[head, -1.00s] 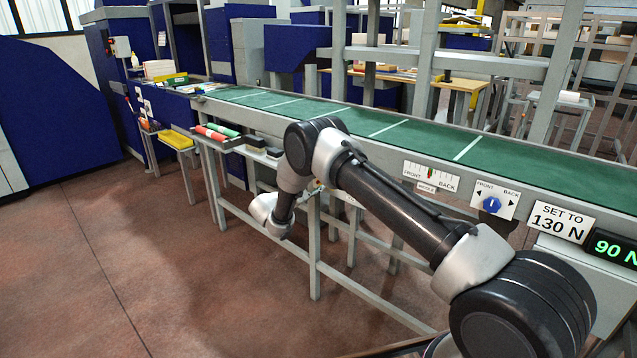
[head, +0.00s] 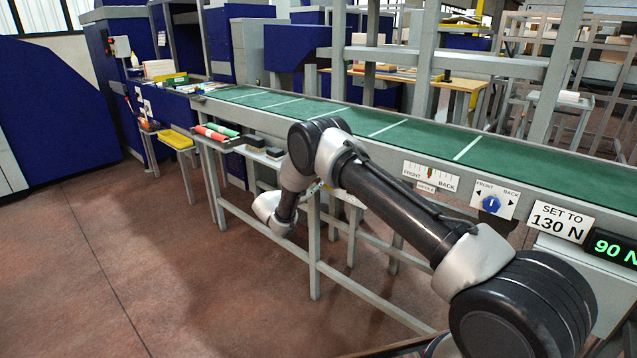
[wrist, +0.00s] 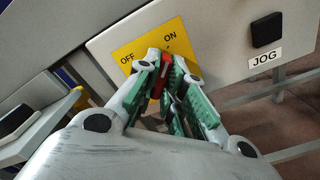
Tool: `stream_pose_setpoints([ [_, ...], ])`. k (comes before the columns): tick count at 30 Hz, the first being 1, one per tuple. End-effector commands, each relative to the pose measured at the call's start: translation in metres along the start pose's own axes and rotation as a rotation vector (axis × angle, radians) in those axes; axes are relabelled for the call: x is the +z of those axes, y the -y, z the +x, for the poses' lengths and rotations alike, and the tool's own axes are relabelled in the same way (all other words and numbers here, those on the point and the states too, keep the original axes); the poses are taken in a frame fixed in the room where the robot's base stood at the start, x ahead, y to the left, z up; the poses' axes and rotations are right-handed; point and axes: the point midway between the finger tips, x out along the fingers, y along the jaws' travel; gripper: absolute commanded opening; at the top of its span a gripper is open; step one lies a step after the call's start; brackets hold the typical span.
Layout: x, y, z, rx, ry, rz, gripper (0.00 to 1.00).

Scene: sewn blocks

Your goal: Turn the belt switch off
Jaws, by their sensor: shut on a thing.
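The belt switch has a red handle (wrist: 154,57) on a yellow plate (wrist: 187,42) marked OFF at left and ON at right, in the wrist view. My gripper (wrist: 163,76) is shut on the red handle, its green-padded fingers on either side. The fingers cover much of the handle, so its exact angle is hard to tell. The green belt (head: 345,118) runs along the conveyor.
A black JOG button (wrist: 267,29) sits right of the plate. In the head view, a blue knob (head: 491,204), a "SET TO 130 N" sign (head: 561,221) and a display reading 90 N (head: 617,248) line the conveyor side. The floor at left is clear.

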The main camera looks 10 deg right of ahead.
Motion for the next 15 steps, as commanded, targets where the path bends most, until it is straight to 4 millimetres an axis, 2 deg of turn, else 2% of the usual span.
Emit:
stream_pose_setpoints([
  [8,0.0007,0.0002,0.0011,-0.002,0.002,-0.152,0.0],
  [15,0.0009,0.0002,0.0012,-0.002,0.002,-0.37,0.0],
])
